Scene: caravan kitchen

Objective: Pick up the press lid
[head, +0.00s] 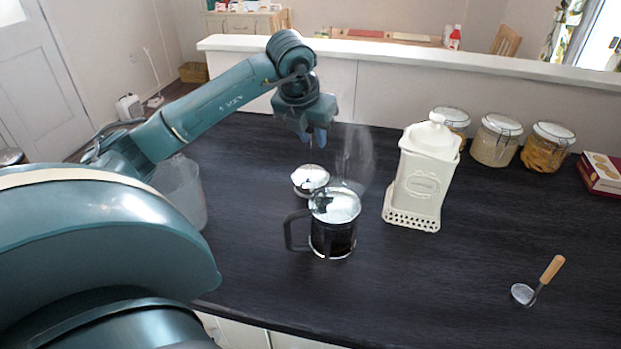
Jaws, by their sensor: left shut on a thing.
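The glass coffee press (332,240) stands upright on the dark counter, with dark contents and a dark handle on its left. Its top looks silver. A round, shiny silver lid-like piece (310,179) appears just behind and left of the press top, below my left gripper. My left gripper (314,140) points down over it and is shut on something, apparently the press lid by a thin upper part. The grip point is small and blurred, and I cannot tell whether the silver piece touches the counter. My right gripper is not in view.
A cream canister (418,185) stands right of the press. Glass jars (495,142) line the back right near a box (603,172). A wooden-handled scoop (538,282) lies at the right front. A clear container (180,190) stands at left. The front middle counter is clear.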

